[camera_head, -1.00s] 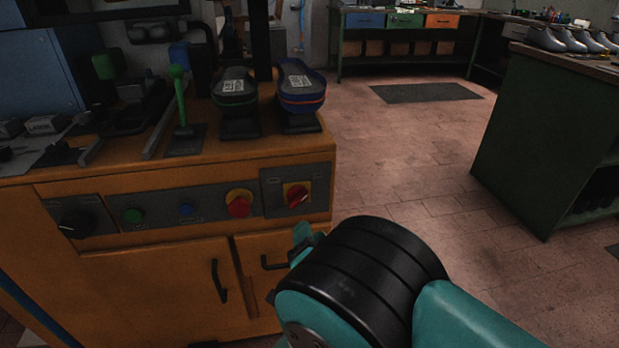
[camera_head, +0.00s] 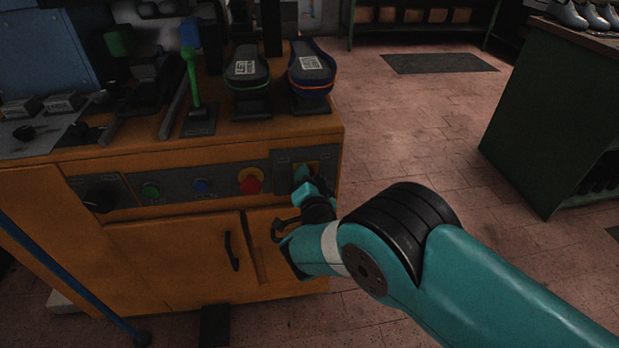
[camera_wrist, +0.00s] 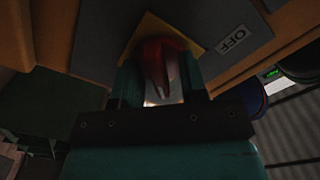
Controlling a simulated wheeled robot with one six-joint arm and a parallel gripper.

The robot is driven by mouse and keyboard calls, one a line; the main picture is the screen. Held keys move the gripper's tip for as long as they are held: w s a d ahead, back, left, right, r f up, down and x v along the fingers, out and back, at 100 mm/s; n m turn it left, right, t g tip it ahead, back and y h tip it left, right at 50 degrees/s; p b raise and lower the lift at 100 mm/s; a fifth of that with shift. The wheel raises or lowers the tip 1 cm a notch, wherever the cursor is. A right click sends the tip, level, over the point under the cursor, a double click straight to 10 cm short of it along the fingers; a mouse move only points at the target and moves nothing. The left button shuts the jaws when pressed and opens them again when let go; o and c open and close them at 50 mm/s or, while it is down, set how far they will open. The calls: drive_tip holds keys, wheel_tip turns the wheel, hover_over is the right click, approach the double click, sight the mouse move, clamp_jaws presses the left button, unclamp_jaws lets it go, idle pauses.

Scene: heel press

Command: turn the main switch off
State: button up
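The main switch is a red rotary knob (camera_wrist: 160,62) on a yellow plate (camera_wrist: 150,30), seen close up in the wrist view. An OFF label (camera_wrist: 233,40) is on the grey panel beside it. My gripper (camera_wrist: 160,88) has its two fingers apart, one on each side of the red knob. I cannot tell whether either finger touches it. In the head view my gripper (camera_head: 305,180) is at the right end of the machine's front panel and hides most of the switch; a bit of its yellow plate (camera_head: 311,167) shows.
Left of the switch on the panel are a red emergency button (camera_head: 250,181), a blue button (camera_head: 200,186), a green button (camera_head: 151,190) and a black knob (camera_head: 99,200). A cabinet handle (camera_head: 232,251) sticks out below.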

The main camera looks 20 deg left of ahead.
drive_tip(key=shift+c, duration=0.2)
clamp_jaws()
drive_tip(key=shift+f+n+b, duration=0.1)
drive_tip(key=shift+n+b, duration=0.2)
drive_tip(key=shift+n, duration=0.1)
drive_tip(key=n+b, duration=0.2)
drive_tip(key=n, duration=0.1)
drive_tip(key=shift+b, duration=0.35)
drive_tip(key=n+b, duration=0.2)
drive_tip(key=n, duration=0.3)
drive_tip(key=shift+s+a+b, duration=0.1)
drive_tip(key=shift+b, duration=0.2)
drive_tip(key=n+b, duration=0.2)
drive_tip(key=n, duration=0.2)
drive_tip(key=shift+a+n, duration=0.1)
drive_tip(key=shift+n, duration=0.2)
drive_tip(key=shift+s+n+b, duration=0.1)
drive_tip(key=shift+n+b, duration=0.3)
drive_tip(key=shift+n, duration=1.9)
